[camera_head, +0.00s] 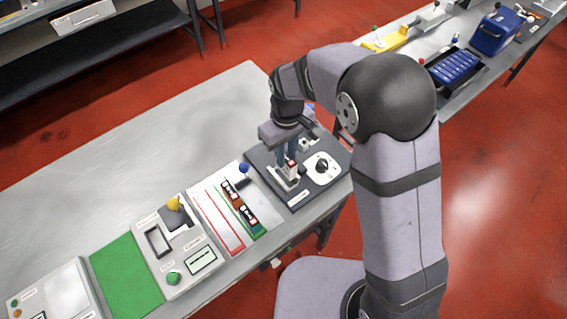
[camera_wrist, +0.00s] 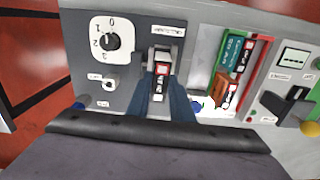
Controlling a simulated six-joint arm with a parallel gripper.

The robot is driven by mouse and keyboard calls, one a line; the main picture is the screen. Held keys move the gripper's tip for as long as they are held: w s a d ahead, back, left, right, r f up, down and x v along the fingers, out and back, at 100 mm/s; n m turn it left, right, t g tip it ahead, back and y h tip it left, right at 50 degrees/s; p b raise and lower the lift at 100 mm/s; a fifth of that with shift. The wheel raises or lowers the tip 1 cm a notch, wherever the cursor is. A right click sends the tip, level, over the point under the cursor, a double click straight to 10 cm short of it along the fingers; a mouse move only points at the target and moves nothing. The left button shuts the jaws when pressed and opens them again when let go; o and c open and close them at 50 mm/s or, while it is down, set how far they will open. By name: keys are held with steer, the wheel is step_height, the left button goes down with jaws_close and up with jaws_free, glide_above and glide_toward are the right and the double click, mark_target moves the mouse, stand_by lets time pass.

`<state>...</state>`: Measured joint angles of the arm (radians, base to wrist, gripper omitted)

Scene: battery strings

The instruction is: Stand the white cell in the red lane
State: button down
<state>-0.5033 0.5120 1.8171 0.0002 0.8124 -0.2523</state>
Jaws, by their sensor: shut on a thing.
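My gripper (camera_head: 287,160) is over the dark panel and shut on the white cell (camera_head: 291,168). The cell is upright between the two blue fingers in the wrist view (camera_wrist: 161,72), with red and black marks on it. It is at a grey holder on the dark panel; I cannot tell whether it is seated or just above. The red lane (camera_head: 208,212) is a red-outlined strip on the white tray, left of the panel, and looks empty in the head view. Beside it, the green-edged lane (camera_head: 259,233) bears several dark, green and brown cells (camera_wrist: 232,52).
The dark panel (camera_head: 265,157) carries a white dial (camera_head: 322,167). Left of the tray are a tester (camera_head: 203,240) with a yellow knob (camera_head: 173,204) and a green mat (camera_head: 125,275).

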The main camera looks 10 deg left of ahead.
steer(key=d+r+m+p, duration=0.25)
steer(key=d+m, duration=0.45)
steer(key=d, duration=0.8)
steer(key=s+a+n, duration=0.2)
steer(key=a, duration=0.7)
steer(key=s+a+n, duration=0.2)
steer(key=a, duration=0.7)
steer(key=s+a+n+b, duration=0.1)
steer(key=s+a+n, duration=0.2)
steer(key=s+a, duration=0.9)
steer(key=shift+s+a+f, duration=0.15)
steer(key=shift+s+a, duration=0.05)
steer(key=shift+a, duration=0.5)
steer(key=shift+f+b, duration=2.65)
steer(key=shift+f, duration=1.65)
steer(key=shift+f, duration=0.2)
steer(key=c, duration=1.5)
jaws_free()
